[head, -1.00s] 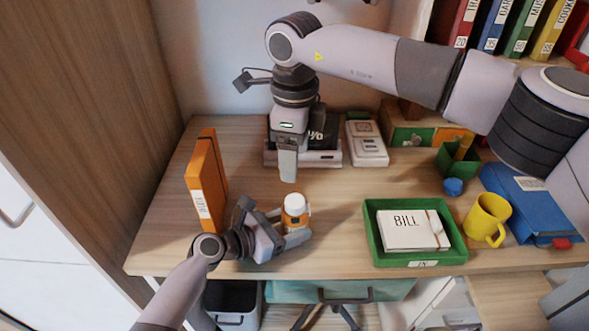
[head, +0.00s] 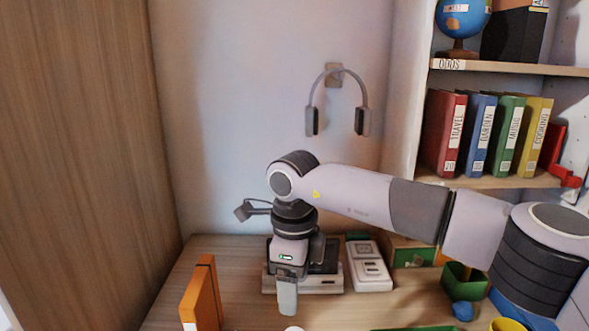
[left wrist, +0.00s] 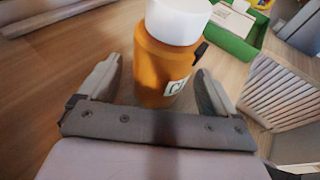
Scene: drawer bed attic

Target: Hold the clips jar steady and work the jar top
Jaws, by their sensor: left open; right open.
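The clips jar (left wrist: 160,72) is an orange jar with a white top (left wrist: 178,20); part of its label shows in the left wrist view. It stands upright between the two fingers of my left gripper (left wrist: 157,72), which is open around it; I cannot tell whether either finger touches. In the head view only the jar top (head: 293,328) shows, at the bottom edge, and my left gripper is out of the picture. My right gripper (head: 287,298) points down over the desk, behind the jar top and apart from it. It is open and empty, seen edge-on.
An orange binder (head: 203,296) stands at the left of the desk. A dark device (head: 322,256) and a white box (head: 368,266) sit behind my right gripper. A blue lump (head: 462,311) and a green holder (head: 464,281) are at the right. Headphones (head: 338,98) hang on the wall.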

